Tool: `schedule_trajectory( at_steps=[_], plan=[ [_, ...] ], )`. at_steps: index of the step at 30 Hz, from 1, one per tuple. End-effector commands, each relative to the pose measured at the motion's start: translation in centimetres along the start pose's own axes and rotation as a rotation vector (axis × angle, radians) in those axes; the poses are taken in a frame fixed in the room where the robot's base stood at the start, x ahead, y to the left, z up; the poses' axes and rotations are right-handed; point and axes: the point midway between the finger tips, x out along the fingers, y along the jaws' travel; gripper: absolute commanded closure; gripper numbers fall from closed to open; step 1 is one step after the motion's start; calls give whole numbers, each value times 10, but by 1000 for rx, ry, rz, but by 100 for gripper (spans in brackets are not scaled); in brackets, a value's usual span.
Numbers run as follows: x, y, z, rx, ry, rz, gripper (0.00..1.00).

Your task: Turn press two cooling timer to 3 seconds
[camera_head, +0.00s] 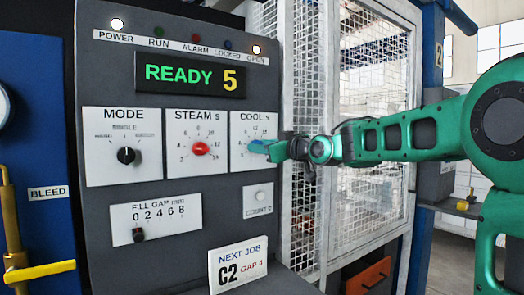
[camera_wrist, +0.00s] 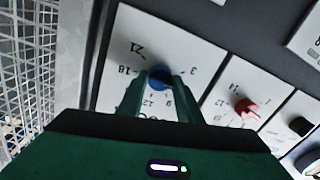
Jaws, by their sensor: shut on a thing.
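The cooling timer is a blue knob (camera_wrist: 159,76) on the white COOL s plate (camera_head: 241,164) at the right of the dial row. My gripper (camera_head: 264,148) reaches in from the right and is shut on the blue knob, one finger on each side in the wrist view (camera_wrist: 159,86). In the head view the gripper covers most of the knob and part of its scale. I cannot read the knob's pointer. The wrist view shows the scale turned around, with 3, 18 and 21 near the knob. The display (camera_head: 190,75) reads READY 5.
Left of the COOL plate are the red STEAM knob (camera_head: 200,148) and the black MODE knob (camera_head: 126,155). Below are the FILL GAP slider (camera_head: 138,235), the COUNT button (camera_head: 260,195) and a NEXT JOB card (camera_head: 238,265). A mesh guard (camera_head: 372,70) stands right of the panel.

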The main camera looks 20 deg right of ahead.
Motion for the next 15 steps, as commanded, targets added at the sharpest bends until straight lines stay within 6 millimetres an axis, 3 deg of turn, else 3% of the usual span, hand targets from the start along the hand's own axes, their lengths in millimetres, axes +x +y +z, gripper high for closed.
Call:
schedule_trajectory(
  at_steps=[15],
  plan=[
    [-1, 4, -1, -362, -24, 12, 90]
  ],
)
